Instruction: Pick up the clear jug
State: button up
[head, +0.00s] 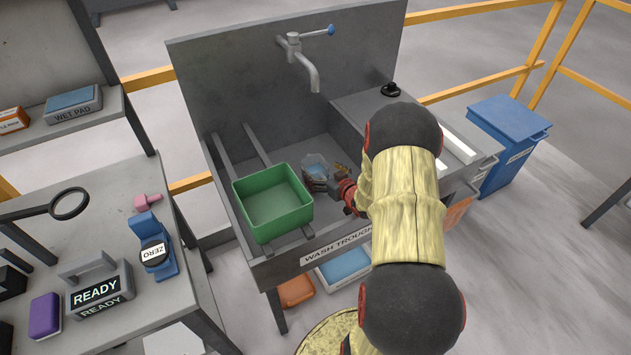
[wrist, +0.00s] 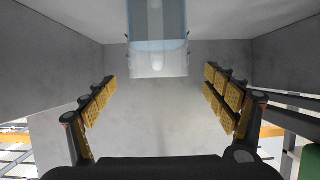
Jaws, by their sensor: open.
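The clear jug (head: 315,166) stands in the wash trough in the head view, just right of the green bin. It is see-through with a bluish tint, and its lower part is partly hidden by my gripper. My gripper (head: 329,178) is low in the trough beside the jug, coming from the right. In the wrist view the jug (wrist: 157,45) shows at top centre, cut off by the upper edge. The open fingers of my gripper (wrist: 160,82) are spread to either side, with the jug ahead between their lines. No contact with the jug is visible.
The green bin (head: 273,203) sits on rails across the trough (head: 262,268), close left of the jug. A tap (head: 304,62) overhangs from the back wall. A drain board with a small black object (head: 390,90) lies right. A cluttered bench (head: 150,300) stands left.

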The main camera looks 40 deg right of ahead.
aim_at(310, 161)
jog(key=b+x, duration=0.1)
jog(key=x, duration=0.1)
jog(key=b+x, duration=0.1)
jog(key=x, duration=0.1)
jog(key=shift+w+d+r, duration=0.1)
jog(key=shift+w+d, duration=0.1)
jog(key=shift+w, duration=0.15)
jog(key=shift+c, duration=0.4)
jog(key=c, duration=1.8)
jog(key=shift+r, duration=0.1)
